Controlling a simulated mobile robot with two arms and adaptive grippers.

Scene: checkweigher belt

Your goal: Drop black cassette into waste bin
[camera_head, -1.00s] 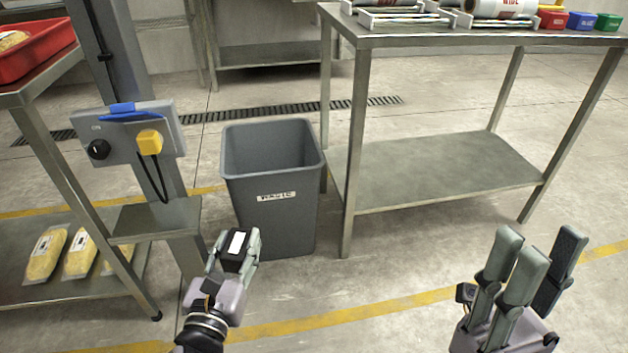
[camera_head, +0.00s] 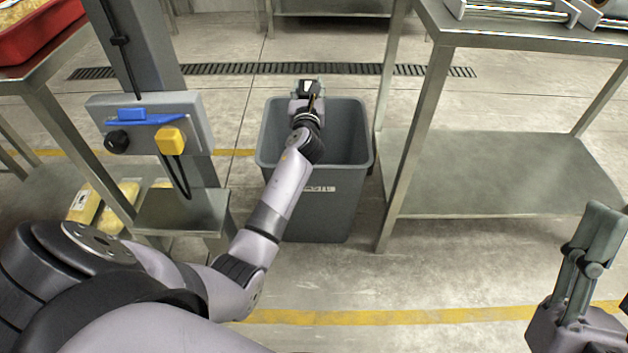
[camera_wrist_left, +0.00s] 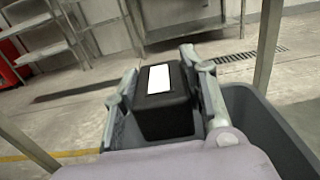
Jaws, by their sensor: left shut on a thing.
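The black cassette (camera_wrist_left: 163,108) is a dark block with a white label on top, seen large in the left wrist view. In the head view it is small (camera_head: 310,85), at the end of my outstretched left arm. My left gripper (camera_head: 307,92) is shut on it, with a finger on each side. The grey waste bin (camera_head: 318,218) stands open on the floor, and my left gripper is over its mouth, toward the far rim. My right gripper (camera_head: 592,240) is at the right edge, partly cut off; no held thing shows in it.
A steel table (camera_head: 500,165) with a lower shelf stands right of the bin. On the left are a post with a control box (camera_head: 150,120) with a yellow button, and a bench with a red tray (camera_head: 40,30). A floor drain (camera_head: 230,69) runs behind the bin.

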